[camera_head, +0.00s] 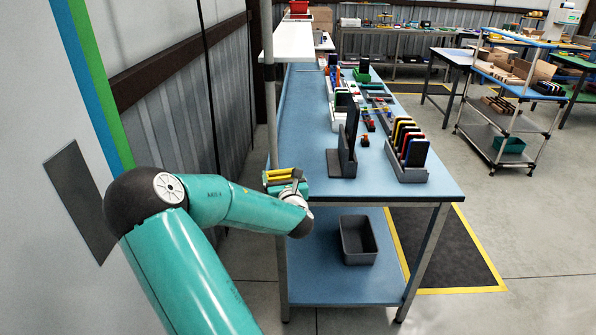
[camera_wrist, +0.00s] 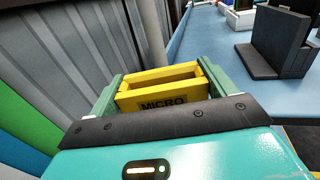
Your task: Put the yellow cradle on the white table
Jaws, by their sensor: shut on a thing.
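The yellow cradle (camera_head: 281,175) is a small open frame held at the near left corner of the blue-topped table. It also shows in the wrist view (camera_wrist: 163,98), with the word MICRO on its near side. My gripper (camera_head: 287,184) is shut on it, with a green finger at each side in the wrist view (camera_wrist: 161,88). A white tabletop or shelf (camera_head: 289,43) stands at the far left end of the blue table, higher than its top and well away from my gripper. Its supports are partly hidden.
The blue table (camera_head: 310,110) carries a dark grey stand (camera_head: 345,158), a rack of coloured panels (camera_head: 408,165) and several small parts. A grey pole (camera_head: 269,110) and a corrugated wall (camera_head: 180,110) are close on the left. A grey bin (camera_head: 358,250) sits on the lower shelf.

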